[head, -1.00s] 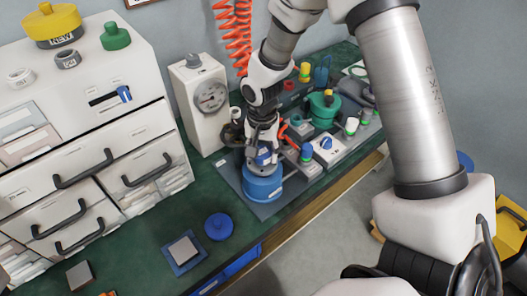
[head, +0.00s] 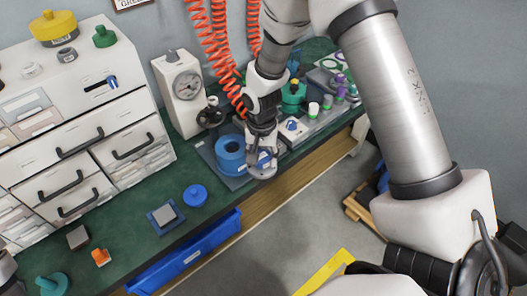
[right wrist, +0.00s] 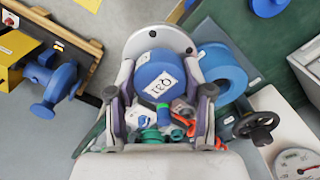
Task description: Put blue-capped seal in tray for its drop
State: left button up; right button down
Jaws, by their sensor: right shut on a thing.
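My right gripper (head: 262,150) is shut on a blue-capped seal. In the right wrist view, its round blue cap (right wrist: 162,76) with dark writing on a white label sits between the fingers, with a grey flange (right wrist: 178,36) around the far side. In the head view the grey flange (head: 263,173) hangs just right of a blue ring-shaped pot (head: 231,155), near the table's front edge. The pot's open top shows, and it stands on a grey-blue plate. A blue tray (head: 190,256) hangs below the table's front edge. My left gripper is not in view.
A dial gauge (head: 187,86) stands behind the pot, with orange coiled hoses beside it. Small vials (head: 314,109) stand to the right.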

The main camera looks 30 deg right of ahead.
aim_at(262, 156)
jog(key=shift+s+r, duration=0.15)
jog(key=shift+s, duration=0.15)
jog(key=shift+w+r+p, duration=0.3)
jog(key=shift+r+p, duration=0.15)
jog(key=shift+p, duration=0.35)
jog(key=shift+s+r+p, duration=0.2)
jog(key=shift+r+p, duration=0.45)
jog(key=shift+r, duration=0.2)
jog(key=shift+r+p, duration=0.9)
jog(key=shift+r, duration=0.05)
jog(key=shift+w+f+m, duration=0.1)
jog(key=shift+m, duration=0.2)
